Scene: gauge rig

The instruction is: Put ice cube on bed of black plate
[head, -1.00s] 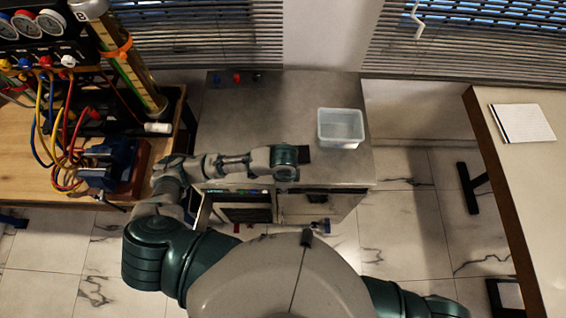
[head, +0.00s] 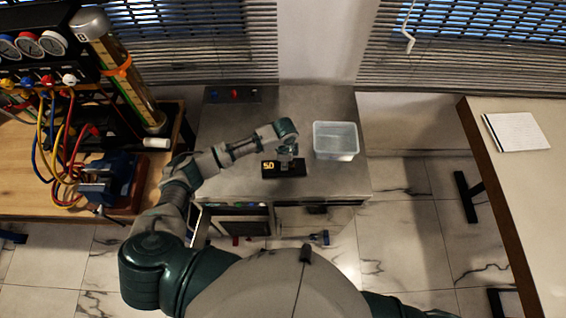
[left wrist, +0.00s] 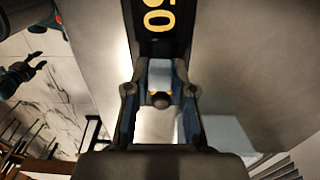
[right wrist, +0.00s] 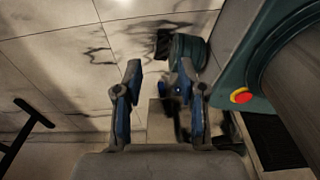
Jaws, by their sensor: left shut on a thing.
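The black plate (head: 284,173) lies on the grey counter in the head view, with yellow digits at its left end. It also shows at the top of the left wrist view (left wrist: 166,46). My left gripper (head: 290,162) is just above the plate. In the left wrist view its fingers are shut on a small pale block, seemingly the ice cube (left wrist: 160,72), which overlaps the plate's near end in that picture. I cannot tell whether the cube touches the plate. My right gripper (right wrist: 158,80) is open and empty above the tiled floor in the right wrist view.
A clear plastic tub (head: 336,141) stands on the counter (head: 230,120) right of the plate. Knobs sit at the counter's back left. A gauge rig with hoses (head: 60,100) is at the left, and a table with a notepad (head: 516,132) is at the right.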

